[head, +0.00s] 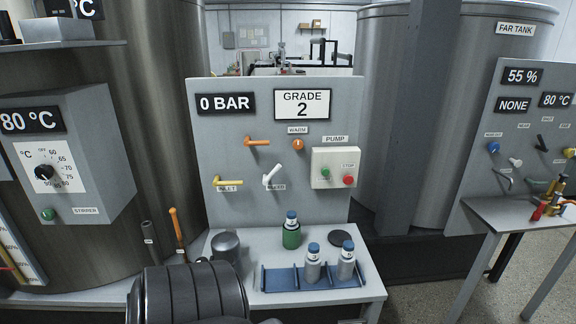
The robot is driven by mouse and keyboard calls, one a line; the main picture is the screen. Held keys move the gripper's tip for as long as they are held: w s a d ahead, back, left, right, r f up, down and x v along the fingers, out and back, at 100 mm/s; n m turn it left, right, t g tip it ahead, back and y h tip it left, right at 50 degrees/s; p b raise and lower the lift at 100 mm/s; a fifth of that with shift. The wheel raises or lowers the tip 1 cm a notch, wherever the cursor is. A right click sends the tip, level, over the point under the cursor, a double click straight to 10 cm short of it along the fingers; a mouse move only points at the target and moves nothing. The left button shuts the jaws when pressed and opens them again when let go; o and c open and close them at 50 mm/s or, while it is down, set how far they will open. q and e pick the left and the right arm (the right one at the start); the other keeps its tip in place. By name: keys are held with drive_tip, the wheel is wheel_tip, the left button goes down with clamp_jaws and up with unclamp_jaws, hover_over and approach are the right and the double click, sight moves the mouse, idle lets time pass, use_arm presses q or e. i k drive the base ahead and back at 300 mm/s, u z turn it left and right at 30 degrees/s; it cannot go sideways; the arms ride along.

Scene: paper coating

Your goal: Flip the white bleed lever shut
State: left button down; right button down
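The white bleed lever (271,174) is on the grey upright panel (230,130), low and near its middle. Its handle is tilted, slanting between lower left and upper right. The display at the panel's top left reads 0 BAR. Neither of my grippers shows; a dark ribbed part at the bottom appears to be my own arm.
Below the panel, a bench holds a grey pot (225,246), a green bottle (291,236), a blue rack (285,279) with two grey bottles and a dark disc (339,238). A pump box (335,168) is right of the lever. The space directly before the lever looks clear.

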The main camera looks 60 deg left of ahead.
sight(266, 178)
drive_tip(key=u, duration=0.35)
drive_tip(key=i, duration=0.75)
drive_tip(key=u, duration=1.05)
drive_tip(key=i, duration=0.3)
drive_tip(key=u, duration=0.25)
